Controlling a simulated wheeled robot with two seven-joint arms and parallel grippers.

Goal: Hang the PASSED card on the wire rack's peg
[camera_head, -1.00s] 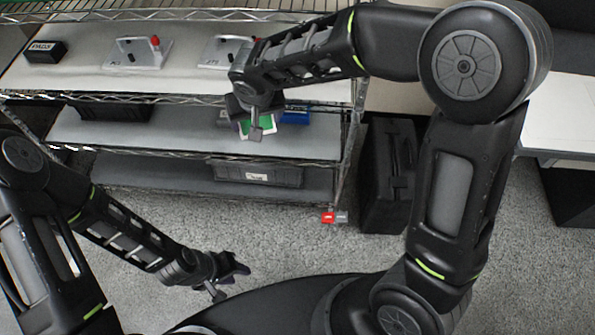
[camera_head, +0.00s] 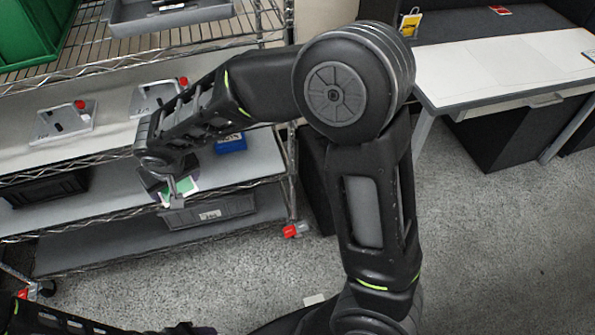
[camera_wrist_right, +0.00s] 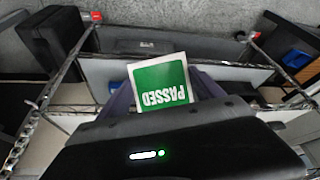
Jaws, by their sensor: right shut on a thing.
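The PASSED card (camera_wrist_right: 161,84) is green with a white border, and its lettering is upside down in the right wrist view. My right gripper (camera_head: 174,194) is shut on the card, which also shows in the head view (camera_head: 186,190) as a small green and white patch. The gripper and card are in front of the lower shelves of the wire rack (camera_head: 150,205). I cannot make out the peg in either view. My left gripper (camera_head: 188,329) is a dark shape at the bottom edge of the head view, and its fingers cannot be made out.
Grey fixtures with red knobs (camera_head: 65,120) stand on the rack shelf. A blue box (camera_head: 231,142) and a dark bin (camera_head: 208,210) are lower. A white table (camera_head: 510,70) stands right, with a yellow tag (camera_head: 410,25) and a red card (camera_head: 501,10) behind it. Floor at right is clear.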

